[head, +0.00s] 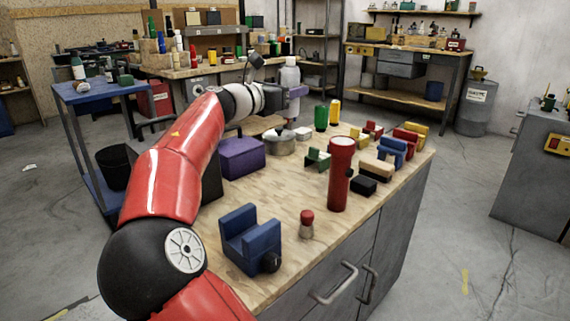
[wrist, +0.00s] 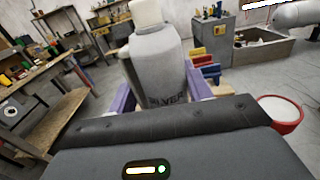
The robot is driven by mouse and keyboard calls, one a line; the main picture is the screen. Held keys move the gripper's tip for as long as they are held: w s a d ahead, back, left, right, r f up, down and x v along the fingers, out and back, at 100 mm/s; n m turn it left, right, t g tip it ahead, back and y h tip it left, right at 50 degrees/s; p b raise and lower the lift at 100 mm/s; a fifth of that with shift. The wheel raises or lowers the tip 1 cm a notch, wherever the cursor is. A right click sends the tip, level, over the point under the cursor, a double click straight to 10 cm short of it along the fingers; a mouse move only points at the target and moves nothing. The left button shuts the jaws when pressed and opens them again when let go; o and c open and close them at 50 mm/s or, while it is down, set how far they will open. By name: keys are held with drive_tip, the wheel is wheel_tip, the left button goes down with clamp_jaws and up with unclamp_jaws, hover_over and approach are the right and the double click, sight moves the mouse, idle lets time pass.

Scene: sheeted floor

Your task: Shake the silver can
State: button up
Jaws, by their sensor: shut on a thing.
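The silver can (head: 290,76) is a grey bottle shape with a pale cap. It is upright at the far side of the wooden worktop. In the wrist view the can (wrist: 160,68) fills the middle, with part of a dark label showing low on its body. My gripper (head: 294,92) is shut on the can, its purple fingers on either side. In the wrist view my gripper (wrist: 162,95) hides the can's lower end. The can appears raised off the worktop, but its exact height is hard to tell.
Close by on the worktop (head: 272,205) are a metal pot (head: 280,143), a purple box (head: 241,158) and a green cylinder (head: 321,117). A tall red cylinder (head: 341,175), a blue block (head: 250,240) and a small red-topped shaker (head: 306,224) stand nearer. Several coloured blocks crowd the right side.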

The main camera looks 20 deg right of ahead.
drive_tip(key=f, duration=0.7)
drive_tip(key=shift+w+a+f, duration=0.15)
drive_tip(key=shift+w+a, duration=0.1)
drive_tip(key=shift+w, duration=0.15)
drive_tip(key=r, duration=0.7)
drive_tip(key=shift+s+d, duration=0.2)
drive_tip(key=shift+s, duration=0.1)
wheel_tip(320, 180, down, 7)
drive_tip(key=shift+w+a+f, duration=0.15)
drive_tip(key=shift+w, duration=0.05)
drive_tip(key=shift+a, duration=0.1)
